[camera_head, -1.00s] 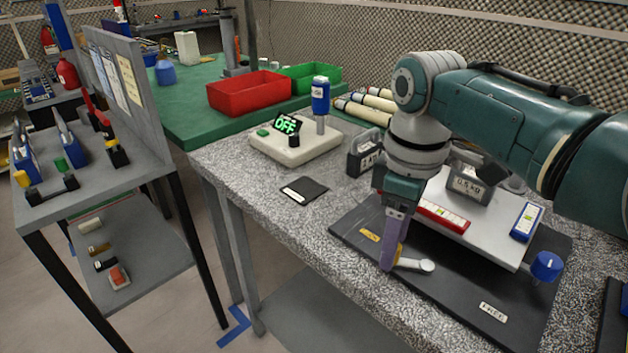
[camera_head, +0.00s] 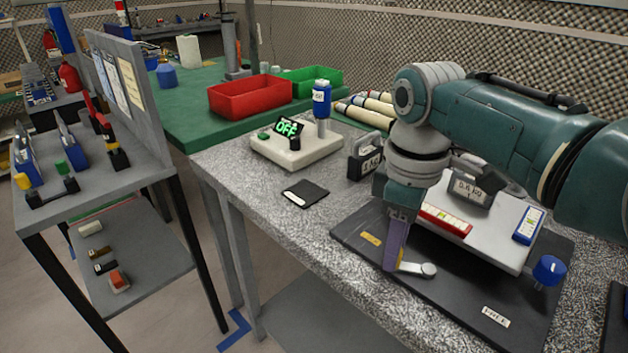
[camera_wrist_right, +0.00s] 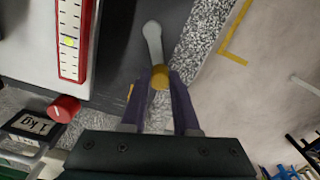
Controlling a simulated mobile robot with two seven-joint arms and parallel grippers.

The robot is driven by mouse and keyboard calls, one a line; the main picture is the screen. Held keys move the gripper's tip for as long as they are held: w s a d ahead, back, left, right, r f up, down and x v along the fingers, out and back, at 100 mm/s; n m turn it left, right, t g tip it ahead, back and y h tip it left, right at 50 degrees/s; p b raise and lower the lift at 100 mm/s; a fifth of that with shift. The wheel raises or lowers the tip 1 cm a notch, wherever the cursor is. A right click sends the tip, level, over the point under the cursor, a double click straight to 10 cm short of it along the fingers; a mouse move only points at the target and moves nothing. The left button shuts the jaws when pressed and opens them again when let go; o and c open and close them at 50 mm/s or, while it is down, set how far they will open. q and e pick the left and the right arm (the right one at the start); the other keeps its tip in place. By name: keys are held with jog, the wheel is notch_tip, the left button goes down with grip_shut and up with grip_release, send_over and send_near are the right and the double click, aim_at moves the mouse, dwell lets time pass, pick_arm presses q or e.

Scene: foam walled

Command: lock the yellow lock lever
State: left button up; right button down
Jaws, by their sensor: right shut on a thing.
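The lock lever is a grey arm (camera_head: 415,268) with a yellow knob (camera_wrist_right: 160,77) at its end. It lies at the front of a black base plate (camera_head: 455,308), which carries a raised grey plate (camera_head: 480,243). My right gripper (camera_head: 391,268) reaches down over the knob and is shut on it. In the wrist view the knob sits between the tips of my right gripper (camera_wrist_right: 161,80), and the grey arm (camera_wrist_right: 153,38) runs on beyond it. In the head view the fingers hide the knob. My left gripper is not in view.
A yellow label (camera_head: 371,239) lies left of the gripper and a white label (camera_head: 496,316) to its right on the black base. A blue knob (camera_head: 547,268) stands at the right. A red level (camera_head: 446,219) and a weight (camera_head: 472,190) rest on the raised plate.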

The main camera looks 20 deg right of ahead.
jog(key=shift+w, duration=0.1)
dwell(0.3)
jog(key=shift+w+d+m, duration=0.25)
jog(key=shift+d+m, duration=0.05)
jog(key=shift+m, duration=0.7)
jog(key=shift+w+d+m, duration=0.25)
jog(key=shift+d+m, duration=0.15)
jog(key=shift+m, duration=0.6)
jog(key=shift+w+d+m, duration=0.25)
jog(key=shift+d+m, duration=0.1)
jog(key=shift+m, duration=0.65)
jog(key=c, duration=0.7)
grip_release()
jog(key=shift+o, duration=0.2)
jog(key=shift+r, duration=0.1)
